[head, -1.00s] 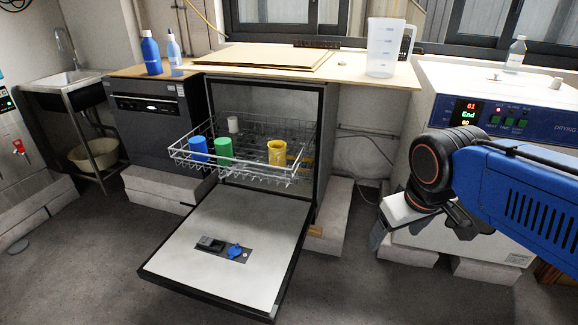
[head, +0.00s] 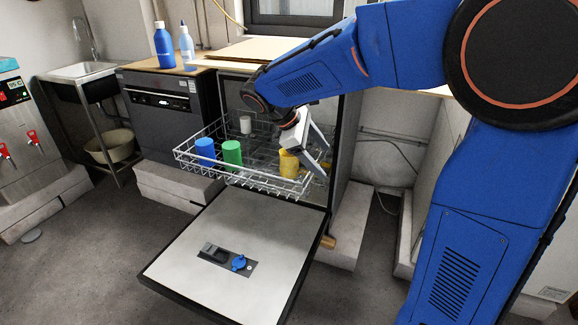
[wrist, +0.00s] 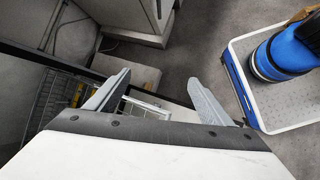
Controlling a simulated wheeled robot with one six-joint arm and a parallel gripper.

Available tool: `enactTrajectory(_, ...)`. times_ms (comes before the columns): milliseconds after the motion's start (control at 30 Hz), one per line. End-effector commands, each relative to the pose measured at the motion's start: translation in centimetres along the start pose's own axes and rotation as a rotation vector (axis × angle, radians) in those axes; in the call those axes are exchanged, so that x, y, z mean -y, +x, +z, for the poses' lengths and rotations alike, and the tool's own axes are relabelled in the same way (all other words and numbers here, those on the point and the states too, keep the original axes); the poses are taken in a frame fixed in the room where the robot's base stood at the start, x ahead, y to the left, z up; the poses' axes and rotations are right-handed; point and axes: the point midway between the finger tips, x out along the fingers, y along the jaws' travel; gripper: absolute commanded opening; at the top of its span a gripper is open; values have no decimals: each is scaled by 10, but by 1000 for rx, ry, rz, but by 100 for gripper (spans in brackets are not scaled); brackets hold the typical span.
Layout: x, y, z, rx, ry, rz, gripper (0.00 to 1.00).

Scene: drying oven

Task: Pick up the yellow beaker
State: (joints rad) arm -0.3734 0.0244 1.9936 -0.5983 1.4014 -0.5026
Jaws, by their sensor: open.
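The yellow beaker (head: 289,163) stands in the front right part of the pulled-out dishwasher rack (head: 262,183), its top partly covered by my gripper. My gripper (head: 326,160) is open, with its fingers pointing down to the right, and it appears above and right of the beaker in the head view. In the wrist view my gripper (wrist: 160,78) has its fingers spread with no object between them. A yellow sliver, likely the beaker (wrist: 77,94), shows left of the left finger, mostly hidden by it.
A green beaker (head: 232,153) and a blue beaker (head: 206,151) stand left of the yellow one, with a white beaker (head: 245,124) farther back. The lowered dishwasher door (head: 215,285) lies below the rack. Bottles (head: 164,46) stand on the counter.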

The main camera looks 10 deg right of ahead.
Motion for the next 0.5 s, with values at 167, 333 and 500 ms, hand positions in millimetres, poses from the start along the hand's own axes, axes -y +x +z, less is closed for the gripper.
enactTrajectory(167,-26,-8,-51,112,-158,56,74)
enactTrajectory(333,-44,-17,-101,222,-298,110,74)
enactTrajectory(500,-57,-26,-155,334,-426,166,74)
